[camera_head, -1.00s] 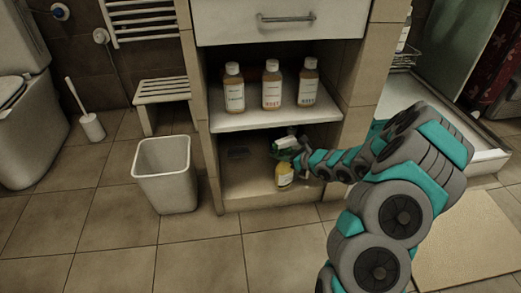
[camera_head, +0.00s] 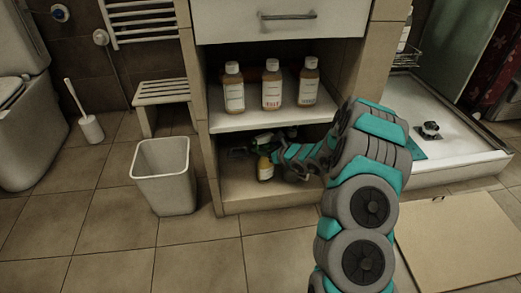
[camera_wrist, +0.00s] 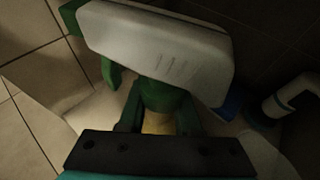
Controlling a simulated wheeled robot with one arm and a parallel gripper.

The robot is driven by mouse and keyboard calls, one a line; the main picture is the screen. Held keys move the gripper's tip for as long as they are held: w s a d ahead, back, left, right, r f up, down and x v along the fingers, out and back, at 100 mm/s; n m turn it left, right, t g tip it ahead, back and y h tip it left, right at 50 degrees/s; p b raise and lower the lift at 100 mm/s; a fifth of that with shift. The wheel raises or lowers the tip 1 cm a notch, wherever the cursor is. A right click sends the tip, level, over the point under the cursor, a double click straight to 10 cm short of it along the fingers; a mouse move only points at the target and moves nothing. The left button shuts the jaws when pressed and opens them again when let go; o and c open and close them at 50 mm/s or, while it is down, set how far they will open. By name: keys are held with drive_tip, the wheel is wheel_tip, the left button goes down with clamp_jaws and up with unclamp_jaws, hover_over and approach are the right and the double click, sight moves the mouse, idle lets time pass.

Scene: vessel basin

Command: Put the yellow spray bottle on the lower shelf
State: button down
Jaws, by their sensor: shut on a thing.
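The yellow spray bottle (camera_head: 265,171) is upright inside the lower compartment of the cabinet, in the head view. Its trigger head is white and green and fills the top of the wrist view (camera_wrist: 160,45). My gripper (camera_head: 266,151) is shut on the bottle just below the trigger head, partly hidden by my arm. In the wrist view my gripper (camera_wrist: 160,118) reaches around the green neck. The lower shelf (camera_head: 236,191) is the cabinet's bottom board. I cannot tell whether the bottle's base touches it.
The upper shelf (camera_head: 235,121) above my gripper carries three labelled bottles (camera_head: 271,90). A white bin (camera_head: 163,175) stands on the floor outside. In the wrist view, a blue thing (camera_wrist: 230,106) and a white thing (camera_wrist: 285,97) are nearby.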

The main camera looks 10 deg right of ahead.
drive_tip(key=shift+f, duration=0.15)
drive_tip(key=c, duration=0.6)
unclamp_jaws()
